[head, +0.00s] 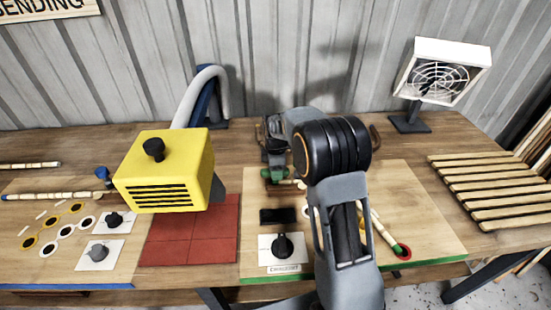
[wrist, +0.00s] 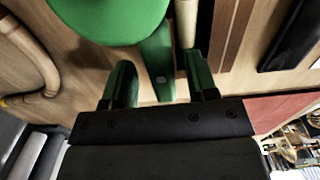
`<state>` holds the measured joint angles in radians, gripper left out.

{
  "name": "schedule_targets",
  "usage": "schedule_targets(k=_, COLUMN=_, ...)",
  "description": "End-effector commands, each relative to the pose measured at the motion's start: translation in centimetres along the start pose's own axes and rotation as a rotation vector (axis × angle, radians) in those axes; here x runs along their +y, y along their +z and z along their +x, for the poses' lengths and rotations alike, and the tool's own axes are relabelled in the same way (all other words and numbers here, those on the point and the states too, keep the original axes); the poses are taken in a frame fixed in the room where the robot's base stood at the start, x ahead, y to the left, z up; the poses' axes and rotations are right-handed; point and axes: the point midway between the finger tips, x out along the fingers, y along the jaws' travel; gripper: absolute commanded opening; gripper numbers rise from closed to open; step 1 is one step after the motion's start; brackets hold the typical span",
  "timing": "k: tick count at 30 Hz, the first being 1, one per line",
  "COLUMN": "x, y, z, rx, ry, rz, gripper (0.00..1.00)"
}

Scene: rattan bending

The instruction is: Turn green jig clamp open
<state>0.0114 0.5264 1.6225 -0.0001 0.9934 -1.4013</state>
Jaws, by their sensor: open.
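The green jig clamp (wrist: 112,18) fills the top of the wrist view, with a round green body and a narrow green lever (wrist: 156,62) reaching down toward my gripper. My gripper (wrist: 160,76) is open, one finger on each side of the lever's end. Gaps show between lever and fingers, so I see no grip on it. In the head view the clamp (head: 272,174) is a small green shape at the back of the right-hand wooden board, directly below my gripper (head: 274,158). My arm hides part of the board there.
A yellow vented box (head: 163,170) stands over red tiles (head: 190,245) left of the board. A black dial (head: 283,246) sits on a white plate at the board's front. A white fan (head: 440,72) and wooden slats (head: 490,185) are at the right.

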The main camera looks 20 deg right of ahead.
Motion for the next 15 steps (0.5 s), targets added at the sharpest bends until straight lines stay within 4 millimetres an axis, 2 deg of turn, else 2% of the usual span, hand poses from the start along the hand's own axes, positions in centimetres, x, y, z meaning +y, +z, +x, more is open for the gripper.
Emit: schedule_targets(k=15, x=0.1, y=0.0, z=-9.7, rx=0.001, ry=0.005, rz=0.0, gripper=0.53)
